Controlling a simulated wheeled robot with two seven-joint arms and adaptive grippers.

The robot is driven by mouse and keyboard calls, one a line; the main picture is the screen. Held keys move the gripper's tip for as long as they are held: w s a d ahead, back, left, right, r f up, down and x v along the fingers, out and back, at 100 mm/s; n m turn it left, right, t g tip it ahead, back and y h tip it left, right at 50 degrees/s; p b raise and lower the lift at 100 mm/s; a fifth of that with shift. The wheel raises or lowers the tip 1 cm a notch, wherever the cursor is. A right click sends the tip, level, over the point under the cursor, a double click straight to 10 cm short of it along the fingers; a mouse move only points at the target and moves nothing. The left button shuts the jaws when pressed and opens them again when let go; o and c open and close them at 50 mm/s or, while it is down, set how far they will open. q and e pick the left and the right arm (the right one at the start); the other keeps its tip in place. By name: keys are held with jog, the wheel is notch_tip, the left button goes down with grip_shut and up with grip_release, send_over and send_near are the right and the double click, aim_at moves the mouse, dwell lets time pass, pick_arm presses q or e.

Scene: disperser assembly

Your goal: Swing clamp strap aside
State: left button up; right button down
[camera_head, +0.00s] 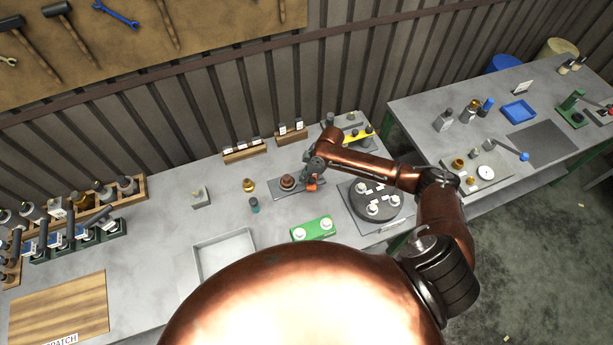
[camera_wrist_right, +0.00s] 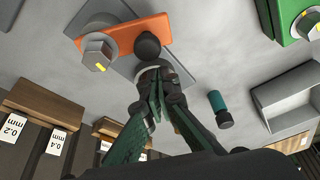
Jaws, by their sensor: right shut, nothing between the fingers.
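The orange clamp strap (camera_wrist_right: 131,36) lies on a grey plate in the right wrist view. A hex bolt head (camera_wrist_right: 97,52) with a yellow mark sits at its left end, and a round black knob (camera_wrist_right: 148,45) stands near its other end. The strap is a small orange patch (camera_head: 312,186) in the head view. My right gripper (camera_wrist_right: 157,82) is shut and empty, with its tips beside the knob; I cannot tell whether they touch it. In the head view the right gripper (camera_head: 308,172) hides part of the plate. My left gripper is not in view.
A teal and black bottle (camera_head: 254,205), a green block (camera_head: 312,228) and a brass part (camera_head: 248,185) stand nearby. A dark round fixture (camera_head: 358,204) is to the right. Wooden label racks (camera_head: 244,153) line the back. A grey tray (camera_head: 225,252) stands at front left.

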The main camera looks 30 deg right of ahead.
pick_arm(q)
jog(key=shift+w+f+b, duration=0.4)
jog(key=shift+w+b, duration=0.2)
pick_arm(e)
notch_tip(320, 180, up, 10)
jog(key=shift+d, duration=0.25)
jog(key=shift+s+f, duration=0.1)
jog(key=shift+f, duration=0.05)
